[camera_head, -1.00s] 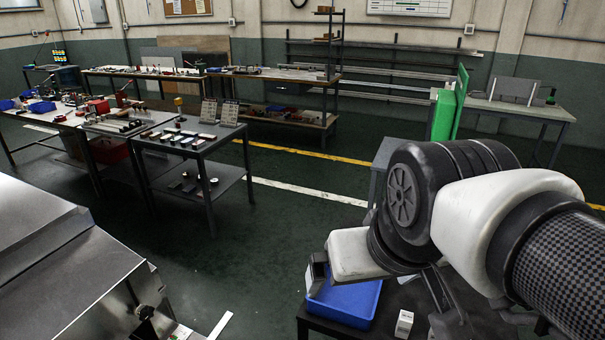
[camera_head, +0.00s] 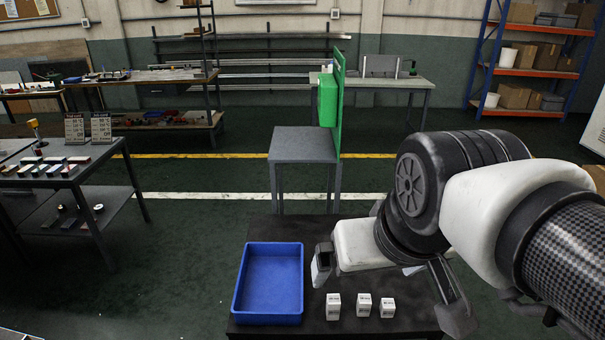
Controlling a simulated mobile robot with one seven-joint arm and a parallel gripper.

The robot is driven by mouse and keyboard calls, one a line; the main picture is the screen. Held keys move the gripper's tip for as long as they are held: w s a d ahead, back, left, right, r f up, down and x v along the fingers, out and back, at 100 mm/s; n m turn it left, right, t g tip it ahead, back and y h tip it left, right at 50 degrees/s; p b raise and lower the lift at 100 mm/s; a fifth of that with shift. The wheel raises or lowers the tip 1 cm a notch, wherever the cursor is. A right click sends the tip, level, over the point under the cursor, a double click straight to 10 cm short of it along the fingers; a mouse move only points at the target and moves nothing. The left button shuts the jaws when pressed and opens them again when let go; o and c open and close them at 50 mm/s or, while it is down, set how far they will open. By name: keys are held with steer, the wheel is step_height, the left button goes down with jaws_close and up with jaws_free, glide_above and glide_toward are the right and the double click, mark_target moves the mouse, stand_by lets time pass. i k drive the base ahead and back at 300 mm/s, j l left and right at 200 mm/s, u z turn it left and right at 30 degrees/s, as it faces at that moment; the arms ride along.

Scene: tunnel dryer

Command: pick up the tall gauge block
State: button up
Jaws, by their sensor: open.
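Three small white blocks with dark print stand upright in a row on a dark table (camera_head: 270,224). They are the left block (camera_head: 333,307), the middle block (camera_head: 364,306) and the right block (camera_head: 387,309). The right block looks shortest; the left and middle ones look close in height, so I cannot tell surely which is the tall gauge block. My gripper (camera_head: 386,284) is open and empty, its two fingers spread wide. In the picture it sits above and around the row, apart from the blocks as far as I can see.
An empty-looking blue tray (camera_head: 268,318) lies on the dark table left of the blocks. Behind stands a small grey table (camera_head: 303,145) with a green box (camera_head: 327,98) and panel. A bench with small parts (camera_head: 55,165) is at left. Green floor lies between.

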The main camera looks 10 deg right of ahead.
mark_target(334, 304)
steer(key=i+j+z, duration=0.1)
steer(key=z, duration=0.15)
steer(key=i, duration=0.4)
steer(key=k+l+u, duration=0.6)
steer(key=u, duration=0.15)
steer(key=k+l+u, duration=0.2)
steer(key=k+u, duration=0.2)
steer(key=i, duration=0.05)
